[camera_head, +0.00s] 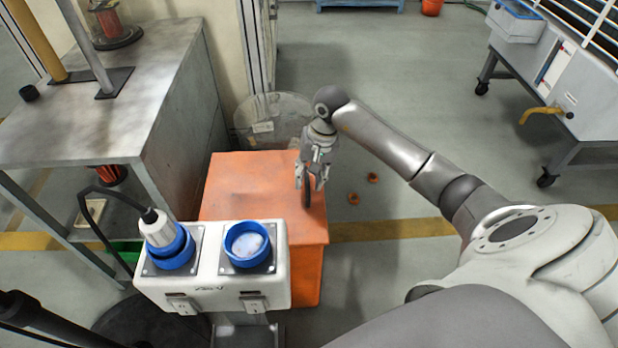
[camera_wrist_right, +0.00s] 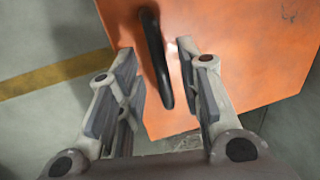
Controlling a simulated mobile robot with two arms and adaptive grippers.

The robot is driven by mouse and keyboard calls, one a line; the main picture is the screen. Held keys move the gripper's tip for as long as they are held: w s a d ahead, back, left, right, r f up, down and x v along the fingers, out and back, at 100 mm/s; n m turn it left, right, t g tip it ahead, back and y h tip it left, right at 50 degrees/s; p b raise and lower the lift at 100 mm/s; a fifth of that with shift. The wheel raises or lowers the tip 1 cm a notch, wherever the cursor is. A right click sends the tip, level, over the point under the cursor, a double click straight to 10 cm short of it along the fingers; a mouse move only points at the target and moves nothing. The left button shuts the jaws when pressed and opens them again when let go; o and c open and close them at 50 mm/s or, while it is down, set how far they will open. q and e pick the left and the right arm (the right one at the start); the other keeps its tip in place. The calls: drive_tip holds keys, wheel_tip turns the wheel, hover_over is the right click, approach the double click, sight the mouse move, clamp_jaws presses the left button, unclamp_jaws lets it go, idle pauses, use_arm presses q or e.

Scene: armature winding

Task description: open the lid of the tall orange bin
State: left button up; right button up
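The tall orange bin (camera_head: 308,272) stands in the middle of the head view, with its flat orange lid (camera_head: 240,180) lying closed on top. A black handle (camera_head: 306,188) stands up near the lid's right edge. My right gripper (camera_head: 312,180) points down over the handle. In the right wrist view, the black handle (camera_wrist_right: 155,60) runs between the fingers of the right gripper (camera_wrist_right: 162,62), against the orange lid (camera_wrist_right: 235,45). The fingers are apart, with gaps on both sides of the handle. My left gripper is not in view.
A white box with two blue-ringed sockets (camera_head: 212,275) stands in front of the bin and hides part of it. A grey workbench (camera_head: 120,95) is at the left. Orange rings (camera_head: 353,198) lie on the floor right of the bin.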

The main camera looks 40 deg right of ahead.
drive_tip(key=shift+f, duration=0.2)
clamp_jaws()
idle(0.3)
